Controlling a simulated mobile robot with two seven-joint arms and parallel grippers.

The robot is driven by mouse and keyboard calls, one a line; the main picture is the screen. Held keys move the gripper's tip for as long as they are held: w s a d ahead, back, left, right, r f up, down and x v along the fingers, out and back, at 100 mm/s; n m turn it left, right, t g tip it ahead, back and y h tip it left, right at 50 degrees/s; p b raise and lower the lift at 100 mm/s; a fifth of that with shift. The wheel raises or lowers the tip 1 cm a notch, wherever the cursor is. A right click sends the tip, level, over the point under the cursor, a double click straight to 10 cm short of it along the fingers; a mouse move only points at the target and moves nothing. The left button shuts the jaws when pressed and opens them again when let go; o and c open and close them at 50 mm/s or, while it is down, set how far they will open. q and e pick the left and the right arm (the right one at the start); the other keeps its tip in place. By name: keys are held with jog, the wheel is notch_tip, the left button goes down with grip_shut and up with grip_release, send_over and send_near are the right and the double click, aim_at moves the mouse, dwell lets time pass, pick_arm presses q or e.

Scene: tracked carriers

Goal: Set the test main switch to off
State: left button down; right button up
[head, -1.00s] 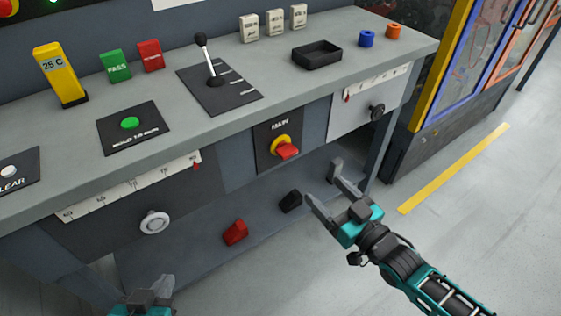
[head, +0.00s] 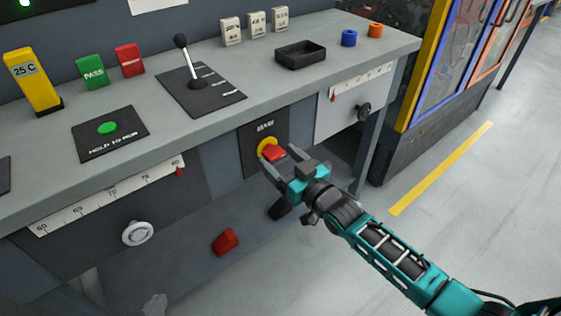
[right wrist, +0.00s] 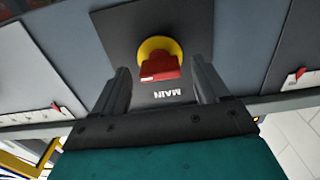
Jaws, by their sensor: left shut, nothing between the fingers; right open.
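The main switch is a red handle (head: 274,153) on a yellow round base (head: 265,145), set in a dark plate (head: 252,146) marked MAIN on the bench front. In the right wrist view the red handle (right wrist: 159,66) lies between my right fingers, below the centre of the yellow base (right wrist: 158,47). My right gripper (head: 280,162) is open, with a finger to either side of the handle and space on both sides; I cannot tell whether it touches.
A red pedal (head: 226,242) and a dark pedal (head: 279,210) sit below. A lever (head: 188,62) stands on the bench top. Floor at right is open.

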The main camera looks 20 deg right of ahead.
jog(key=shift+w+a, duration=0.1)
jog(key=shift+w, duration=0.15)
jog(key=c, duration=1.1)
jog(key=shift+o, duration=0.2)
